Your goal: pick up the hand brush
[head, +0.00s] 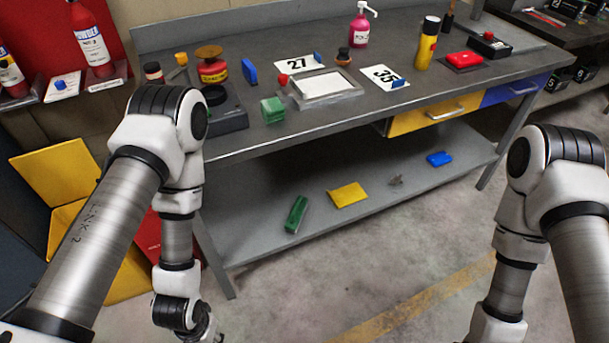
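I cannot clearly make out which thing is the hand brush. A narrow dark upright item (448,16) at the back right of the workbench could be it, but it is too small to tell. A long green block-like item (296,214) lies on the bench's lower shelf (248,243); its details are unclear. My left gripper (207,328) shows only partly at the bottom edge, low in front of the bench and well away from both items; its fingers cannot be made out. My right arm comes in at the right, and its gripper is out of view.
The workbench (330,128) holds a scale-like device, number cards 27 and 35, a pink pump bottle (359,25), a yellow spray can (427,44) and a red item. A yellow cloth-like piece (348,195) and a blue item (439,159) lie on the shelf. Open floor is in front.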

